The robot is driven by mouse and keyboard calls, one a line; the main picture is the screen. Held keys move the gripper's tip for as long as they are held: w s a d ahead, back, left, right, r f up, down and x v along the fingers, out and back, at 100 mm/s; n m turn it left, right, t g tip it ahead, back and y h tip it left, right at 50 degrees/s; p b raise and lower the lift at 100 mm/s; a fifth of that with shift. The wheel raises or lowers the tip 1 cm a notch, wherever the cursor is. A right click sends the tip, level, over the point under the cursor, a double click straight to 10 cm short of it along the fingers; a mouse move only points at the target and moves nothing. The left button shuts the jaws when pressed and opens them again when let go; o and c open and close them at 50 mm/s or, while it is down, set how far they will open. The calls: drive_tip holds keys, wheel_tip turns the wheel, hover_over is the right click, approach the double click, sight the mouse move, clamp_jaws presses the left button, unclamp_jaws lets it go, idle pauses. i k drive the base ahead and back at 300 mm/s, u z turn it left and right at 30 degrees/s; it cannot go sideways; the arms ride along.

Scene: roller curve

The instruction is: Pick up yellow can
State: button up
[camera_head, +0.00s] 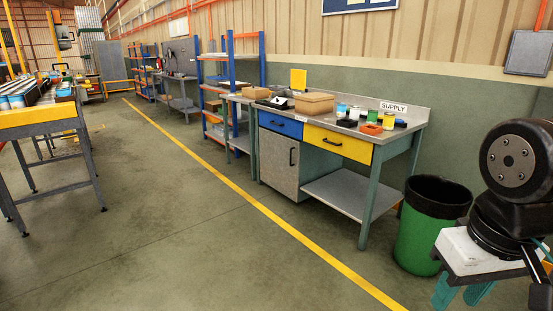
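The yellow can (389,121) stands upright on the metal top of the supply bench (418,119), near its right end. It is small in view, with a green can (372,116) to its left and an orange-red open bin (371,129) in front of it.
Blue-white cans (354,113) and a cardboard box (314,103) share the bench. A green waste bin (423,235) stands right of the bench, near my arm. A conveyor (40,116) with cans is at the left. The floor (200,215) between is clear.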

sight(389, 118)
drive_tip(key=u, duration=0.1)
drive_tip(key=i, duration=2.25)
drive_tip(key=z, duration=0.75)
drive_tip(key=i, duration=1.8)
drive_tip(key=z, duration=1)
drive_tip(key=i, duration=0.4)
drive_tip(key=z, duration=0.1)
